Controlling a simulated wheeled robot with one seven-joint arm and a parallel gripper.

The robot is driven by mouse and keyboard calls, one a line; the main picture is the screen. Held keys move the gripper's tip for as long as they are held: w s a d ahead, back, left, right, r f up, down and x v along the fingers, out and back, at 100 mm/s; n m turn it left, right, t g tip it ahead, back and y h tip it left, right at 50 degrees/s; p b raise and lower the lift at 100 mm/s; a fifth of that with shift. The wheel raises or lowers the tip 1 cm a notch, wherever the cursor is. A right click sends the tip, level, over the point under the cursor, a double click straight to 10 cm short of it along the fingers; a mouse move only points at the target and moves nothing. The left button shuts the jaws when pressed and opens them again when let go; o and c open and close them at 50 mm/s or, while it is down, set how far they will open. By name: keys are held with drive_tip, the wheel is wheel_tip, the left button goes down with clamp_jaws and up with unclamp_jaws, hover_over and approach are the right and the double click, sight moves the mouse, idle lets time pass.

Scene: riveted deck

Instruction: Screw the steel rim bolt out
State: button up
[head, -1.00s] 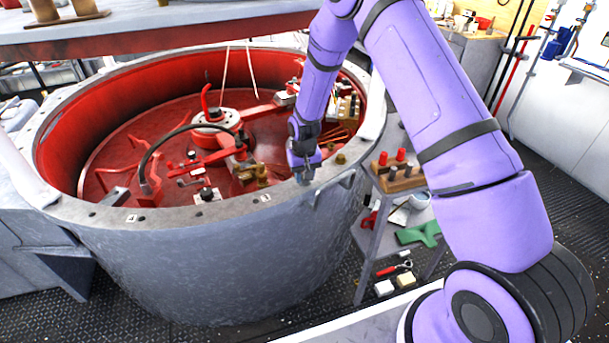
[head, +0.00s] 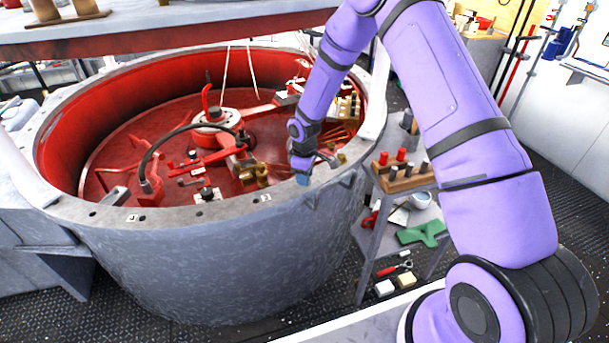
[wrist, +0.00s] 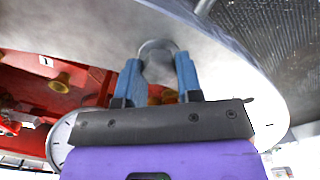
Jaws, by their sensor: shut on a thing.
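The steel rim bolt (wrist: 158,64) shows between my blue fingertips in the wrist view, at the pale metal rim. My gripper (wrist: 158,72) is shut on it, one finger on each side. In the head view my gripper (head: 301,178) points down onto the near right part of the grey rim (head: 175,216) of the large red-lined tub. The bolt is hidden there behind my gripper. I cannot tell how far the bolt stands out of its hole.
A brass fitting (head: 341,157) stands on the rim just right of my gripper. A wooden block with red and grey pegs (head: 402,181) sits on a side stand further right. Red arms and a black hose (head: 150,160) fill the tub. A shelf (head: 190,32) overhangs the back.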

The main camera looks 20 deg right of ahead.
drive_tip(key=n, duration=0.6)
drive_tip(key=shift+s+f+n, duration=0.15)
drive_tip(key=shift+n, duration=0.15)
drive_tip(key=n, duration=0.6)
drive_tip(key=shift+s, duration=0.1)
drive_tip(key=n, duration=0.6)
drive_tip(key=shift+s+n, duration=0.1)
drive_tip(key=shift+n, duration=0.2)
drive_tip(key=n, duration=0.3)
drive_tip(key=shift+n, duration=1.2)
drive_tip(key=shift+w, duration=0.2)
drive_tip(key=o, duration=0.9)
drive_tip(key=shift+r, duration=0.25)
